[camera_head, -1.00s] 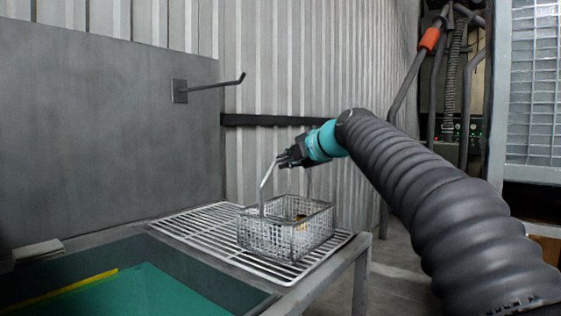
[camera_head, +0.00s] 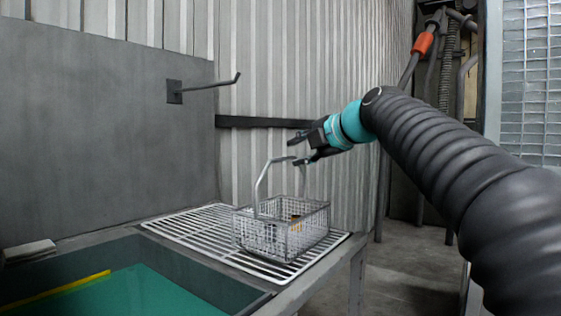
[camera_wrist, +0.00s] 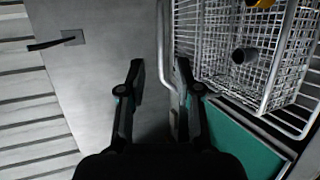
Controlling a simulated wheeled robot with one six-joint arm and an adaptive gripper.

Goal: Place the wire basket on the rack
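The wire basket (camera_head: 283,228) sits upright on the white wire rack (camera_head: 187,228) beside the tank, with its handle standing up. In the wrist view the basket (camera_wrist: 262,62) is at the upper right, holding a dark part and a yellow part. My gripper (camera_head: 292,151) is open, above and slightly right of the handle top.
A tank with green liquid (camera_head: 135,291) and a yellow strip (camera_head: 75,283) lies front left. A hook (camera_head: 207,87) sticks out of the grey panel above. A mesh-covered cabinet (camera_head: 529,80) stands at the right. The rack's left part is bare.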

